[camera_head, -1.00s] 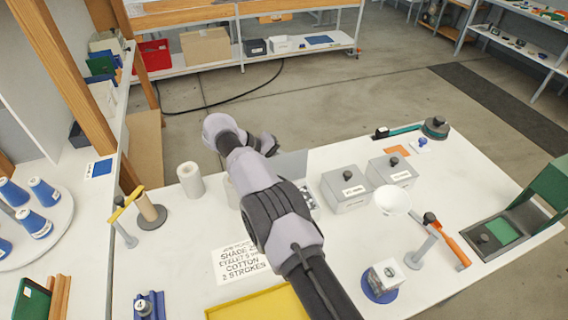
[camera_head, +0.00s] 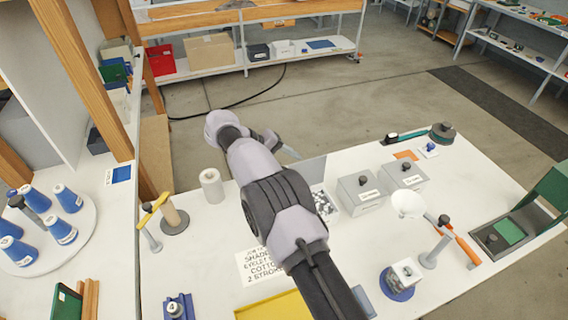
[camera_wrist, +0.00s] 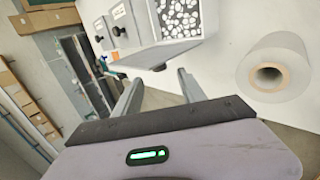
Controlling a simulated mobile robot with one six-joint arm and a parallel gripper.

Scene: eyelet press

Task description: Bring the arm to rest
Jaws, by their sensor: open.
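My arm reaches up from the bottom of the head view and bends over at its far end, above the white workbench (camera_head: 200,275). My gripper (camera_wrist: 158,90) shows in the wrist view with its two fingers apart and nothing between them. In the head view my gripper (camera_head: 288,152) is seen from the side, partly behind my wrist, near the bench's far edge.
An open box of small pieces (camera_head: 322,203) and grey lidded boxes (camera_head: 360,196) stand right of my arm. A turntable of blue cones (camera_head: 88,222) is at left.

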